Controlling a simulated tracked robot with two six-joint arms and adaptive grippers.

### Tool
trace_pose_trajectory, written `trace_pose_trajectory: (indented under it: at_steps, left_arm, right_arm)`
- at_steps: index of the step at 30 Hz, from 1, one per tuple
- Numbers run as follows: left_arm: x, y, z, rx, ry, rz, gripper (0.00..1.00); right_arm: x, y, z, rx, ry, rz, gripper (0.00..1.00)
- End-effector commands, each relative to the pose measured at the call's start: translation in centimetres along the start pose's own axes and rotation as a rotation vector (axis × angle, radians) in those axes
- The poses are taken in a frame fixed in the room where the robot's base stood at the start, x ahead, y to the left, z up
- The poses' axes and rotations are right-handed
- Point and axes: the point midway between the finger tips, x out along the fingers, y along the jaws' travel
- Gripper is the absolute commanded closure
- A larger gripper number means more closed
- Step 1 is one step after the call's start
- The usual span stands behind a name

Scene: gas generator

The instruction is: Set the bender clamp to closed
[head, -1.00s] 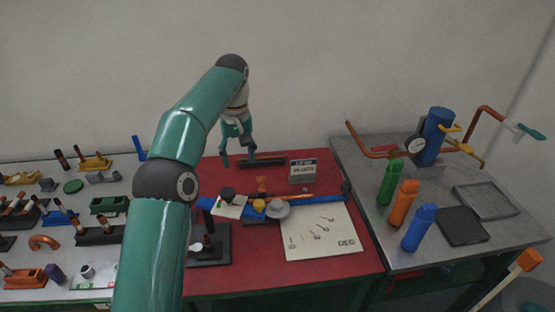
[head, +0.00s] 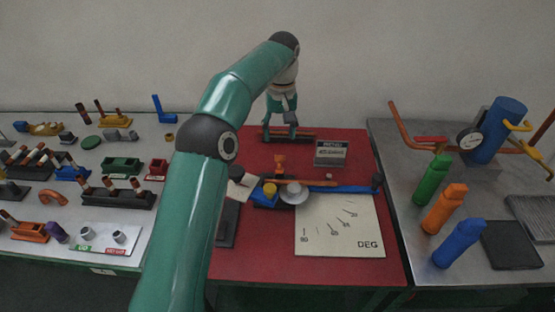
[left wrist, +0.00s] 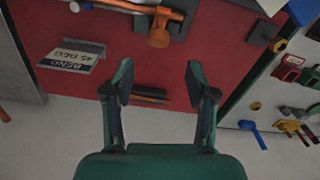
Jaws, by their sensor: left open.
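The tube bender (head: 335,189) lies on the red table, with a long blue bar, a pale round die (head: 294,193) and a yellow knob (head: 269,190). A small orange clamp piece (head: 280,163) stands behind it; a similar orange piece on a dark block shows in the left wrist view (left wrist: 160,36). A copper tube (head: 308,182) runs along the bender. I cannot tell the clamp's setting. My left gripper (head: 280,133) is open and empty above the table's back, behind the bender. Its spread fingers show in the left wrist view (left wrist: 158,78), apart from the orange piece. My right gripper is not in view.
A bend sign (head: 331,153) stands right of the gripper. A dark holder with copper rods (head: 305,136) lies near the wall. A degree chart (head: 342,226) lies in front. Bottles (head: 432,180) stand on the right bench; several parts fill the left table.

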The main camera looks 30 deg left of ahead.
Motion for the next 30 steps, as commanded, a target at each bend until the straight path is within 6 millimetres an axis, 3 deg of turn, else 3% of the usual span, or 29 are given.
trace_pose_trajectory:
  at_steps: [3,12,26,30]
  left_arm:
    - [2.9,0.1,0.0,0.002,-0.003,-0.002,0.43]
    - [7.5,0.2,0.0,0.002,0.0,-0.001,0.43]
    - [8.6,0.2,0.0,0.002,0.001,0.001,0.43]
    - [8.6,0.2,0.0,0.002,0.001,0.001,0.66]
  right_arm:
    - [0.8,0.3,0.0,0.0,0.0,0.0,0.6]
    - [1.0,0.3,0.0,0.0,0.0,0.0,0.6]
    - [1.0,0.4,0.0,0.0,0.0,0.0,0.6]
    - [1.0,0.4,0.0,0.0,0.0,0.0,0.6]
